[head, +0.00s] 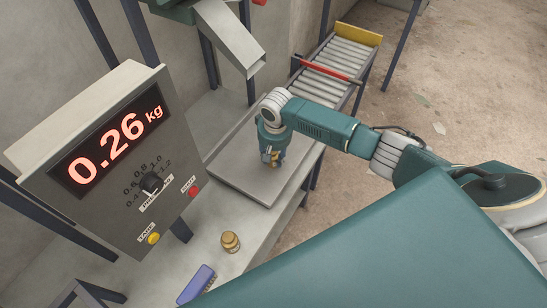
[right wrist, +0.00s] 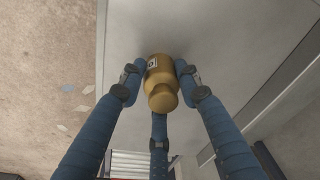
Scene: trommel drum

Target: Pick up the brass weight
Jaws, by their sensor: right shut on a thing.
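My right gripper (head: 270,158) is over the grey scale plate (head: 232,185), pointing down. In the right wrist view its blue fingers (right wrist: 160,82) are closed around a brass weight (right wrist: 161,92), a gold cylinder with a narrower knob and a small label. In the head view the fingers mostly hide this weight, and I cannot tell whether it touches the plate. A second brass weight (head: 230,242) stands on the bench in front of the plate. My left gripper is not in view.
The scale display (head: 108,137) reads 0.26 kg, with a black knob, a red button and a yellow button. A metal chute (head: 232,38) hangs behind the plate. A roller conveyor (head: 335,62) stands at the back. A blue object (head: 197,285) lies on the bench (head: 205,240).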

